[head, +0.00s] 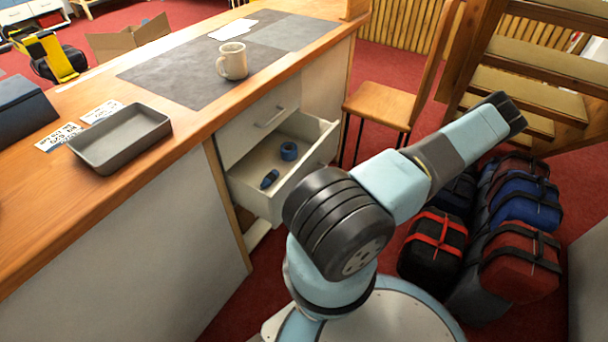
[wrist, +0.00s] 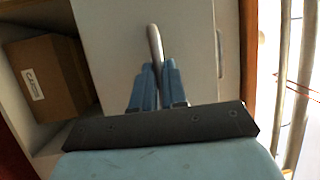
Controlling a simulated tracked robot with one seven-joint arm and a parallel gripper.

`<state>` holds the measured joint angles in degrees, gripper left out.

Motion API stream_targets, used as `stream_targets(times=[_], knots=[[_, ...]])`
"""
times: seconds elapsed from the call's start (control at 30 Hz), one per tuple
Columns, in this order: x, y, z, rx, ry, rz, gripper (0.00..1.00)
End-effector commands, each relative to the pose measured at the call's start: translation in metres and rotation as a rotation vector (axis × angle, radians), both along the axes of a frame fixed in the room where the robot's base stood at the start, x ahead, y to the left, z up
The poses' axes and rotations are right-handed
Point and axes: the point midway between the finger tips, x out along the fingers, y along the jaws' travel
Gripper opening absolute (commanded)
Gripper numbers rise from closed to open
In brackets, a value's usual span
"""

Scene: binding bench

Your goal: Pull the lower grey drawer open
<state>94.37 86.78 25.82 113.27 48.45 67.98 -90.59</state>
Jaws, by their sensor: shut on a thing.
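The lower grey drawer (head: 262,193) stands pulled out of the bench in the head view, below a shut upper drawer (head: 262,118) with a bar handle. A blue tape roll (head: 289,151) and a small dark blue item (head: 270,179) lie inside the lower drawer. In the wrist view my gripper (wrist: 157,72) is shut on the bar handle (wrist: 154,42) of the pale grey drawer front (wrist: 195,50). In the head view my arm hides my gripper and part of the drawer front.
A brown box (wrist: 47,77) sits in an opening beside the drawer front in the wrist view. A grey tray (head: 122,140) and a mug (head: 232,61) stand on the bench top. A chair (head: 385,105) and several bags (head: 520,260) stand right of the drawer.

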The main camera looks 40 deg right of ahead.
Motion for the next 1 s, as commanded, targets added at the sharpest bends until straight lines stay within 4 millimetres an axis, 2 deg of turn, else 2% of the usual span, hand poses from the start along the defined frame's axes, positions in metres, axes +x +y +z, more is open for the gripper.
stream_targets(times=[0.03, 0.3, 0.8, 0.83, 1.0], knots=[[-0.008, -0.010, -0.002, -0.009, 0.007, -0.013, 0.00], [-0.037, -0.020, -0.002, -0.008, 0.005, -0.012, 0.00], [-0.043, -0.022, -0.001, -0.008, 0.004, -0.010, 0.00], [-0.043, -0.022, -0.001, -0.008, 0.004, -0.010, 0.13], [-0.043, -0.020, -0.001, -0.005, 0.003, -0.007, 0.30]])
